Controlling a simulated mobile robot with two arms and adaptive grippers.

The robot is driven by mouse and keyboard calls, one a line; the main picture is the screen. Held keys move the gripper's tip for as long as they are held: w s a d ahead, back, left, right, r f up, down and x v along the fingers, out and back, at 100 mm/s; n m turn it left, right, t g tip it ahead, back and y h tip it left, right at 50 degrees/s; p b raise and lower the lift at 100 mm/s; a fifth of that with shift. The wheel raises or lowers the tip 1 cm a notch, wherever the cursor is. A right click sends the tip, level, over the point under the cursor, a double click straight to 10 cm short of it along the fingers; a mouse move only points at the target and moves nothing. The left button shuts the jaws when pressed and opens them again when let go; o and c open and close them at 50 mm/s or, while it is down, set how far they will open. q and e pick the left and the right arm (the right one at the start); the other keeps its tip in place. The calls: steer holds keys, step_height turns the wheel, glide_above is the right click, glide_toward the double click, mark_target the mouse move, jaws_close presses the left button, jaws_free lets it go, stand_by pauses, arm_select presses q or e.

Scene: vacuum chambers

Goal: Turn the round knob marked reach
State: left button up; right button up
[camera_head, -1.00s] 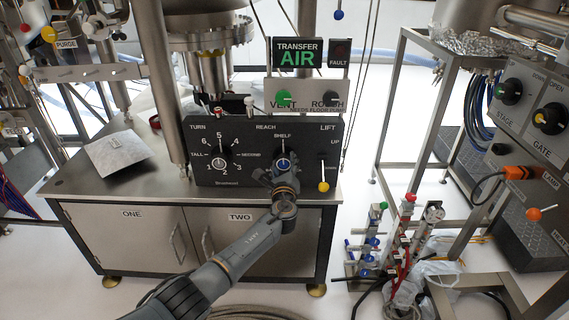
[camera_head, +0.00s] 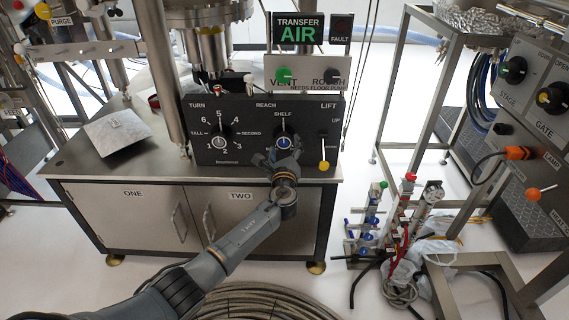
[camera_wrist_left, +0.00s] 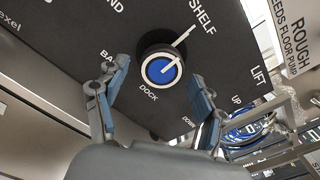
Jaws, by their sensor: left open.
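The round black REACH knob (camera_head: 283,142) has a blue centre and sits in the middle-right of the dark control panel (camera_head: 245,153). In the left wrist view the knob (camera_wrist_left: 160,68) is near the top centre, with SHELF above right of it and DOCK below left. A white mark on its face points up and right, on the SHELF side. My left gripper (camera_head: 284,156) is in front of the knob's lower part. In the wrist view its open fingers (camera_wrist_left: 158,73) stand either side of the knob, with visible gaps; I cannot tell the depth between them. My right gripper is not in view.
Left on the panel is the TURN knob (camera_head: 219,142); right is the LIFT lever with a yellow ball (camera_head: 323,166). The VENT and ROUGH box (camera_head: 308,74) stands above. A framed stand (camera_head: 387,90) is at right, with valves and hoses on the floor.

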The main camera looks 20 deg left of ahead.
arm_select(q)
steer(key=v, duration=0.9)
steer(key=shift+s, duration=0.25)
steer(key=s+a+f+n+g+h, duration=0.1)
steer(key=s+f+n+g, duration=0.25)
steer(key=s+f, duration=0.45)
steer(key=s+a+f+n+g, duration=0.1)
steer(key=s+f+n+g, duration=0.3)
steer(key=f, duration=0.8)
steer(key=s+a+f+n+g+h, duration=0.1)
steer(key=s+f+n+g, duration=0.1)
steer(key=s+f+n, duration=0.6)
steer(key=s+d+f+n+g+h, duration=0.1)
steer(key=s+f+n+g+h, duration=0.2)
steer(key=s+f, duration=0.7)
steer(key=s+f+n+g, duration=0.3)
steer(key=s+f+n, duration=0.2)
steer(key=s, duration=0.9)
steer(key=s+a+r+p, duration=0.2)
steer(key=s+p, duration=1.3)
steer(key=shift+g, duration=0.45)
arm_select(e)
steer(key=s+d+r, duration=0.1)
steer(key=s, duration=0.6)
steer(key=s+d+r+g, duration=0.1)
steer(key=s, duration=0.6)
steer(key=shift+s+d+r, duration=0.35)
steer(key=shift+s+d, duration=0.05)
